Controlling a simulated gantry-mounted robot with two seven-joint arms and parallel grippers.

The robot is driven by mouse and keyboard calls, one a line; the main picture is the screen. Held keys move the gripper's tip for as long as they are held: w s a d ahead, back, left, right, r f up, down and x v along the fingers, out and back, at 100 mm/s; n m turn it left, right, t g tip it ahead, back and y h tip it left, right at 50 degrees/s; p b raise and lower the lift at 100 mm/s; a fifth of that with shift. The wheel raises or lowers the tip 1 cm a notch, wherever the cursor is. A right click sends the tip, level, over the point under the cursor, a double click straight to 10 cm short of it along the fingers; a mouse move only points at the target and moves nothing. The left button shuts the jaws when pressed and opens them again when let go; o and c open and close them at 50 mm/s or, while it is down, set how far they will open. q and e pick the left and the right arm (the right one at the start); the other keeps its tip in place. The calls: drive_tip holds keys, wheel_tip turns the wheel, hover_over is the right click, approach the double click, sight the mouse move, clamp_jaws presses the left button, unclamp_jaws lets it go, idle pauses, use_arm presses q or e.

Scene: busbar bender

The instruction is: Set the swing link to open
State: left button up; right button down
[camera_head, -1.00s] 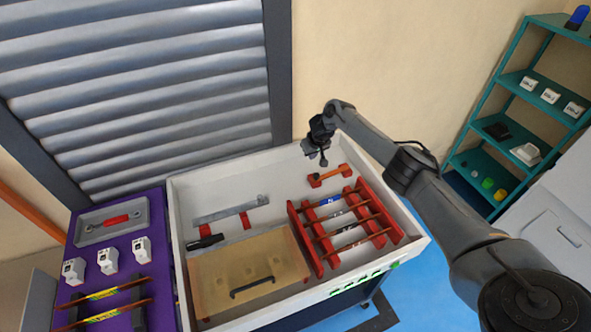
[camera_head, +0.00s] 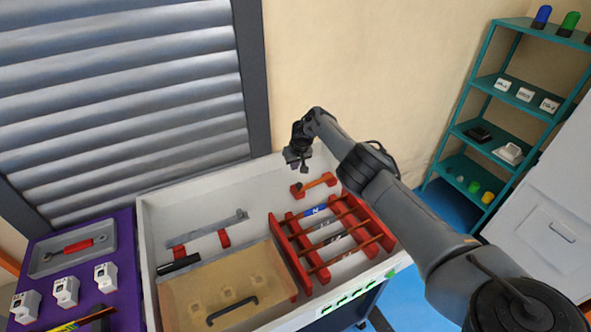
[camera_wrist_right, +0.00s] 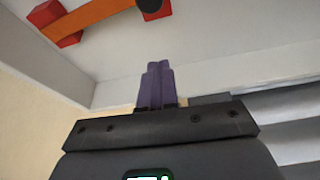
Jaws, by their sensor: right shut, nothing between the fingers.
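A short orange-copper bar (camera_head: 317,184) rests on red blocks near the back wall of the white-walled bench tray; it looks like the swing link. In the right wrist view the same bar (camera_wrist_right: 95,16) crosses the top, with a red block at one end and a dark round knob (camera_wrist_right: 150,4) at the other. My right gripper (camera_head: 304,168) hangs just above and behind the bar, apart from it. Its purple fingers (camera_wrist_right: 158,85) are together with nothing between them. My left gripper is not in view.
A red rack with copper bars (camera_head: 330,237) and a tan lid (camera_head: 205,293) with a black handle fill the front. The white tray wall (camera_head: 210,189) runs close behind my gripper.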

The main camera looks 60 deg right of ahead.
use_arm(q)
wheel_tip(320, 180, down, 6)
drive_tip(key=b, duration=0.5)
use_arm(e)
drive_tip(key=x, duration=0.4)
drive_tip(key=shift+a, duration=0.15)
drive_tip(key=s+p, duration=0.1)
drive_tip(key=p, duration=0.2)
drive_tip(key=s+a+r+p, duration=0.1)
drive_tip(key=p, duration=0.2)
drive_tip(key=shift+s+a+f, duration=0.1)
drive_tip(key=shift+s+f, duration=0.05)
drive_tip(key=shift+f, duration=0.1)
drive_tip(key=shift+s+a+f+p, duration=0.1)
drive_tip(key=shift+s+a+p, duration=0.1)
drive_tip(key=shift+s+p, duration=0.1)
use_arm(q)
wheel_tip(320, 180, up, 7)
use_arm(e)
drive_tip(key=shift+s+a, duration=0.25)
drive_tip(key=shift+f, duration=0.1)
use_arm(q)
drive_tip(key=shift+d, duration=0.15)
